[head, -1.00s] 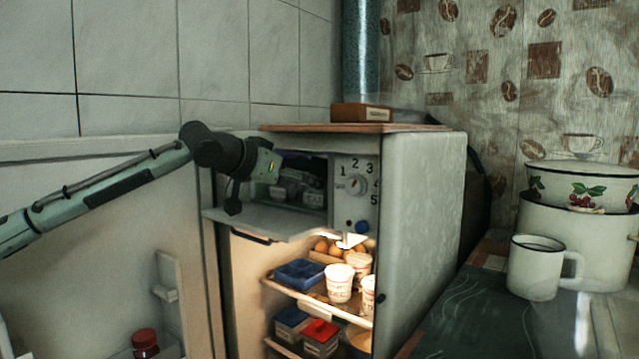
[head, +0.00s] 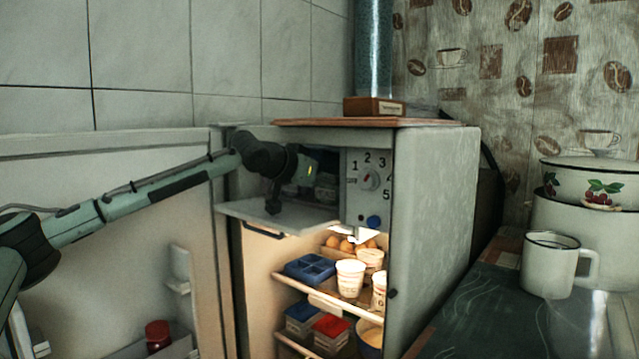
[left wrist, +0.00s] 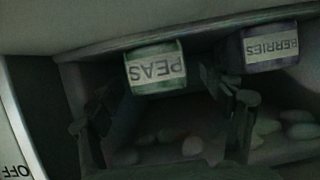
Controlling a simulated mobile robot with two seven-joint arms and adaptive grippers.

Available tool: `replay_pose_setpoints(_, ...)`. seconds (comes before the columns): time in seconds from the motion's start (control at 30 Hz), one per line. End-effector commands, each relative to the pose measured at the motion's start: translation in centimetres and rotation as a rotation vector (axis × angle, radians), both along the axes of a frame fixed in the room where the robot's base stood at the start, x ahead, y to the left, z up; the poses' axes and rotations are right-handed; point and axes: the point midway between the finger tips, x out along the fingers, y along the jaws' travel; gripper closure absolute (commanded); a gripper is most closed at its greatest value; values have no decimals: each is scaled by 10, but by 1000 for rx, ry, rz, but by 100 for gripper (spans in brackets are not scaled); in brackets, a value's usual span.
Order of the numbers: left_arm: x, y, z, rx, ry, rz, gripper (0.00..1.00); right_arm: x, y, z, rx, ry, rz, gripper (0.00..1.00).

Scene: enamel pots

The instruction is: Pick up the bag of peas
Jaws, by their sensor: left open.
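The bag of peas (left wrist: 155,68) is a green package with a white PEAS label, shown upside down in the left wrist view. It stands at the back of the dark freezer compartment. My left gripper (left wrist: 165,120) is open, with one finger on each side of the space in front of the peas. No contact with the bag shows. In the head view, the left gripper (head: 308,172) reaches into the freezer compartment above its lowered flap. The peas cannot be told clearly there. My right gripper is not in view.
A purple BERRIES bag (left wrist: 268,48) stands beside the peas. Pale lumps (left wrist: 190,145) lie in the compartment. The lowered flap (head: 275,216) is below my arm, and the dial panel (head: 367,185) borders the opening. Cups (head: 350,278) stand on the shelf below.

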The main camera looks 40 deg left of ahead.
Motion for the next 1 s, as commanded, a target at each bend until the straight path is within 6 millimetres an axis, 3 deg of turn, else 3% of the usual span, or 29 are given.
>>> replay_pose_setpoints(0.37, 6, 0, -3, 1, -1, 0, 21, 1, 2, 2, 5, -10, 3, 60)
replay_pose_setpoints(0.87, 6, 0, -3, 1, 0, 0, 80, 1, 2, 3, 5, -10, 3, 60)
replay_pose_setpoints(1.0, 6, 0, -3, 1, 0, 0, 83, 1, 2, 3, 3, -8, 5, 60)
